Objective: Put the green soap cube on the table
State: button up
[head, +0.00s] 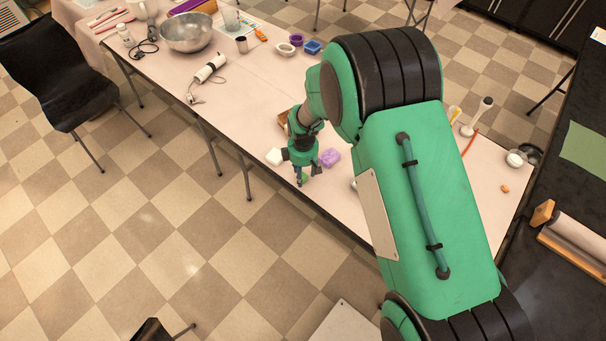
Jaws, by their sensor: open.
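A small green cube (304,177) shows at the front edge of the table (262,120), directly below my gripper (306,181). My gripper points down with its fingers around or just above the cube; the fingers partly cover it. The jaws are open. I cannot tell whether the cube touches the fingers or rests on the table. A white block (274,156) lies to the left of my gripper, and a purple block (330,157) lies just to its right.
A black chair (62,75) is at the left. My arm hides much of the right side.

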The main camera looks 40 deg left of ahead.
aim_at(303, 175)
notch_tip(303, 175, up, 12)
jog(key=p, duration=0.1)
jog(key=shift+f+p, duration=0.25)
jog(key=shift+p, duration=0.1)
dwell(0.6)
dwell(0.3)
